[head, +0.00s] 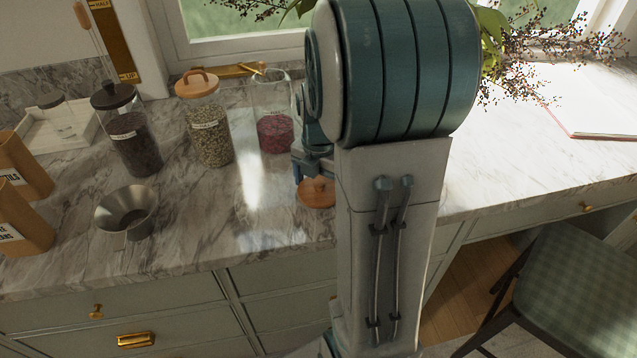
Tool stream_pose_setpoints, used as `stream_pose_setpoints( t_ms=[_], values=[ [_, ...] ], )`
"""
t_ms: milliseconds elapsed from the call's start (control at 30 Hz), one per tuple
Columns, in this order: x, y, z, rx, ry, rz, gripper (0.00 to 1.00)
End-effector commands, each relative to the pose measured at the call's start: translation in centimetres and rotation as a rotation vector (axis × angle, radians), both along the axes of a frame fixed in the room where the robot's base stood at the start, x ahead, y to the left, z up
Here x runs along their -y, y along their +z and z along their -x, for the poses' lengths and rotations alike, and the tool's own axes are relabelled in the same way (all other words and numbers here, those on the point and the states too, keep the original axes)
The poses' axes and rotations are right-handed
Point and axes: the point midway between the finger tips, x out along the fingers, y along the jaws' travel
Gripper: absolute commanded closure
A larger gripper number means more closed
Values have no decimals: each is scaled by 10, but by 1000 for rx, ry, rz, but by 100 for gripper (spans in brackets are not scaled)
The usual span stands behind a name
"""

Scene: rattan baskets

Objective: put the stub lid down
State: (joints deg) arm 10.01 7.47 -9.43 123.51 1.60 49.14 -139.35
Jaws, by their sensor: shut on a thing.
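The stub lid (315,196), a round orange-brown wooden lid with a short knob, is at the lower end of my gripper (313,177), low over the counter near its front edge. My gripper is shut on the lid. My arm hides its right side and most of the gripper. I cannot tell whether the lid touches the counter. An open glass jar (274,125) with dark red contents stands behind and left of the lid.
On the marble counter (195,215) stand a jar with a looped wooden lid (208,125), a dark-lidded jar (133,135), a metal funnel (126,212) and wooden boxes (20,220). The counter left of the lid is clear. A chair (575,290) stands at right.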

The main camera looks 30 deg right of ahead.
Motion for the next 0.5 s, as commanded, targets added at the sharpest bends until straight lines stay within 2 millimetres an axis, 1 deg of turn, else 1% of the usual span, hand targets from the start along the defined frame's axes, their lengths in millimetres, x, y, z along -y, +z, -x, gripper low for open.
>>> stream_pose_setpoints(
  t_ms=[33, 67, 100, 367, 467, 500],
  values=[
    [0, -2, 0, 0, 0, 0, 10],
    [0, -1, 0, 0, 0, 0, 2],
    [0, -1, 0, 0, 0, 0, 0],
    [0, 1, 0, 0, 0, 0, 0],
    [0, 10, -1, 4, 0, 1, 0],
    [0, 16, -1, 6, 0, 1, 0]
  ],
)
